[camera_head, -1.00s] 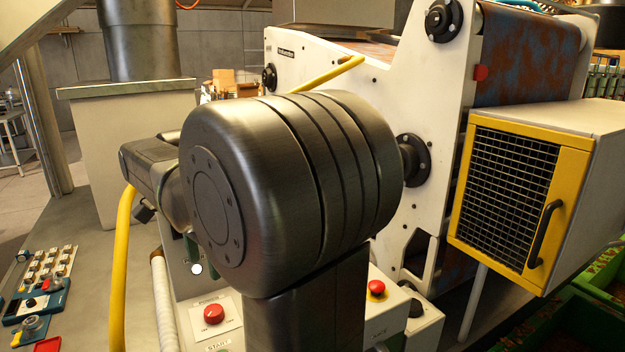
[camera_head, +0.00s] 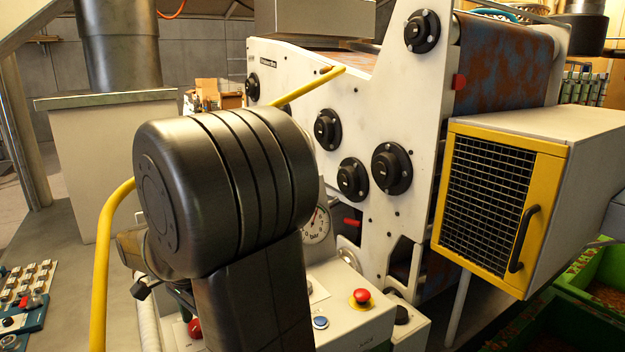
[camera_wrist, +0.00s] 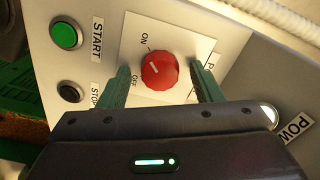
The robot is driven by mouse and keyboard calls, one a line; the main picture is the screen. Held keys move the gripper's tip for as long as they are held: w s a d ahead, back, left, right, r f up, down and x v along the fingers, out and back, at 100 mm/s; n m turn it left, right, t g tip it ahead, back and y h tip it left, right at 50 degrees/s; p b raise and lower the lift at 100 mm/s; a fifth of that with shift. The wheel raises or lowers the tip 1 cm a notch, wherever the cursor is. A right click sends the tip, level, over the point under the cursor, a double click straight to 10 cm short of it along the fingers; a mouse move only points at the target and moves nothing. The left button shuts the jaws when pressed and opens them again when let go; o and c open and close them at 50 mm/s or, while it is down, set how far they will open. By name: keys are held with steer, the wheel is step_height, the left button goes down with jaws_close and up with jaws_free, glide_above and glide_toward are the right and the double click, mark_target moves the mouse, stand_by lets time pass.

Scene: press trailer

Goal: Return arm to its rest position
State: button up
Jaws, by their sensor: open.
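In the wrist view my gripper (camera_wrist: 165,85) is open, with its two green fingers on either side of a red rotary knob (camera_wrist: 159,70). No contact with the knob is clear. The knob sits on a white plate marked ON and OFF; I cannot tell which its white mark points to. In the head view my dark arm fills the lower left and middle, raised and bent in front of the press (camera_head: 390,110).
A green START button (camera_wrist: 65,35) and a black stop button (camera_wrist: 70,91) are beside the knob. A red emergency button (camera_head: 361,297), a blue button (camera_head: 320,322) and a gauge (camera_head: 316,225) are close to my arm. A yellow-framed mesh guard (camera_head: 500,200) juts out right.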

step_height(320, 180, up, 14)
step_height(320, 180, down, 14)
steer(key=shift+r, duration=0.1)
steer(key=shift+f+n, duration=0.2)
steer(key=shift+n, duration=0.1)
steer(key=n+b, duration=0.1)
steer(key=n, duration=0.3)
steer(key=shift+n, duration=0.4)
steer(key=n, duration=0.3)
steer(key=shift+n+b, duration=0.4)
steer(key=n+b, duration=0.1)
steer(key=n, duration=0.4)
steer(key=shift+b, duration=0.3)
steer(key=shift+r+n+b, duration=0.1)
steer(key=shift+n+b, duration=0.45)
steer(key=shift+n, duration=1.25)
steer(key=shift+d+r, duration=0.1)
